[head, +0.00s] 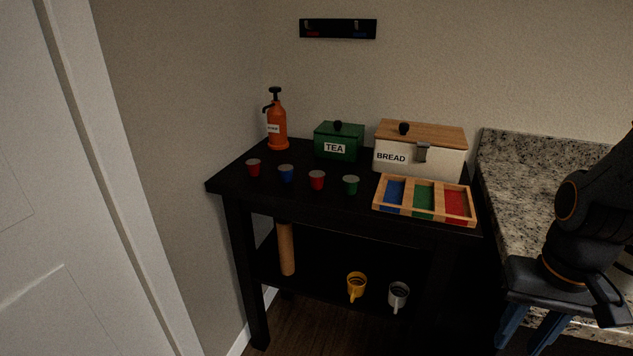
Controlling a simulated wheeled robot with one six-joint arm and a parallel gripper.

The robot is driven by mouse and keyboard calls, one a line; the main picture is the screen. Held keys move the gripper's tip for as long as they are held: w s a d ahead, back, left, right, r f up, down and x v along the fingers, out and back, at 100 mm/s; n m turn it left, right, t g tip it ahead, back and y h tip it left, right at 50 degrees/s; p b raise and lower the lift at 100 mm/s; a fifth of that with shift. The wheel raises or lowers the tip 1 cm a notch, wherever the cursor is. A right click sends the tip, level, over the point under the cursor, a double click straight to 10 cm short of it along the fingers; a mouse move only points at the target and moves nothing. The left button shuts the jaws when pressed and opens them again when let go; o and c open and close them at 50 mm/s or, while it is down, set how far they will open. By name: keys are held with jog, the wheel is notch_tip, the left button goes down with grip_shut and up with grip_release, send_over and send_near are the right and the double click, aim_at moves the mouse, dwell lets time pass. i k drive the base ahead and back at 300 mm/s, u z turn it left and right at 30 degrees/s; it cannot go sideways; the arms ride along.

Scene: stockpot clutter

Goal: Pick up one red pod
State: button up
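Two red pods stand upright on the black table (225,182). One red pod (253,169) is at the table's left end. The other red pod (317,181) stands between a blue pod (286,174) and a green pod (351,186). All have pale lids and stand apart in a row. My gripper (523,345) is at the lower right, in front of the stone counter and well away from the pods. Its two blue fingers point down and are spread apart, with nothing visible between them. The fingertips reach close to the picture's bottom edge.
A wooden tray (424,219) with blue, green and red compartments lies right of the pods. Behind stand an orange bottle (277,125), a green TEA box (339,142) and a BREAD box (449,163). A granite counter (510,160) adjoins at right. Mugs sit on the lower shelf.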

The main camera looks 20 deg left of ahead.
aim_at(253, 165)
jog(key=u, duration=2)
jog(key=k, duration=0.35)
jog(key=z, duration=0.5)
jog(key=i, duration=0.95)
